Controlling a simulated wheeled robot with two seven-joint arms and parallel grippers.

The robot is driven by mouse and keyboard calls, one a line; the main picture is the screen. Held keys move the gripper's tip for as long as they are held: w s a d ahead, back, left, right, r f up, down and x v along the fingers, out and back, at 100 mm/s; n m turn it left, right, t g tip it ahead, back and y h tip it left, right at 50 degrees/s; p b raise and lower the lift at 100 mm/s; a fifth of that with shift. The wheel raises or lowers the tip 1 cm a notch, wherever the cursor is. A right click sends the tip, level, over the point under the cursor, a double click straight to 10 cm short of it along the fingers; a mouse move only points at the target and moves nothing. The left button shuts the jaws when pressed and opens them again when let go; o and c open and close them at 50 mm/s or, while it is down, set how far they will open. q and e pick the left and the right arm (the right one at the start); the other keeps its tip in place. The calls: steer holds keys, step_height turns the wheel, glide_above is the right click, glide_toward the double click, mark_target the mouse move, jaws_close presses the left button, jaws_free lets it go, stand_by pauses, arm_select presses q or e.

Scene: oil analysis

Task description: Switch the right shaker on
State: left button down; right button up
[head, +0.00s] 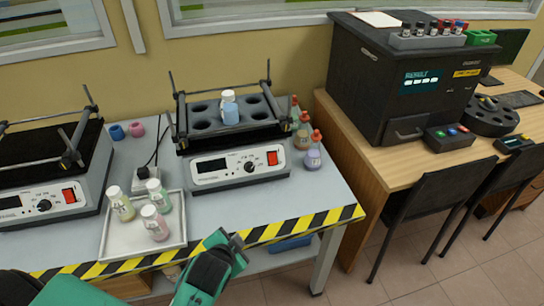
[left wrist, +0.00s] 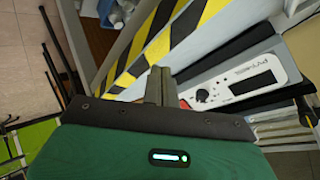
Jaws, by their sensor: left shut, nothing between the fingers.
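The right shaker (head: 205,176) stands on the bench, with a display, a knob (head: 249,166) and a red switch (head: 272,158) on its white front panel. One bottle with a blue lower part (head: 230,112) is in its holed rack. My left gripper (head: 238,241) is shut and empty, in front of and below the panel near the striped bench edge, apart from the switch. In the left wrist view the shut fingers (left wrist: 158,86) are beside a shaker panel (left wrist: 242,82), seen turned over. A red sliver (left wrist: 184,103), probably the switch, is partly hidden by the fingers. My right gripper is not in view.
The left shaker (head: 40,185) has a similar red switch (head: 69,196). A tray (head: 112,240) with several bottles lies between the shakers. Several red-capped bottles (head: 313,150) stand right of the right shaker. Chairs (head: 430,200) stand by the desk.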

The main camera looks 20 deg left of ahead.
mark_target(273, 159)
arm_select(q)
steer(key=w+r+m+t, duration=0.1)
steer(key=w, duration=0.2)
steer(key=w+d+r+m+t, duration=0.1)
steer(key=w+r+m+t, duration=0.1)
steer(key=w, duration=0.1)
steer(key=w+r+m+t, duration=0.1)
steer(key=w, duration=0.2)
steer(key=shift+w+d+r+m+t, duration=0.2)
steer(key=shift+w+d+m+t, duration=0.1)
steer(key=shift+w+m, duration=0.1)
steer(key=w+d+r+m+t+h, duration=0.1)
steer(key=w+d+r+m+t, duration=0.4)
steer(key=w+r+m, duration=0.1)
steer(key=shift+w+d+r+m+h, duration=0.15)
steer(key=shift+w+r+m+h, duration=0.25)
steer(key=shift+w+m, duration=0.35)
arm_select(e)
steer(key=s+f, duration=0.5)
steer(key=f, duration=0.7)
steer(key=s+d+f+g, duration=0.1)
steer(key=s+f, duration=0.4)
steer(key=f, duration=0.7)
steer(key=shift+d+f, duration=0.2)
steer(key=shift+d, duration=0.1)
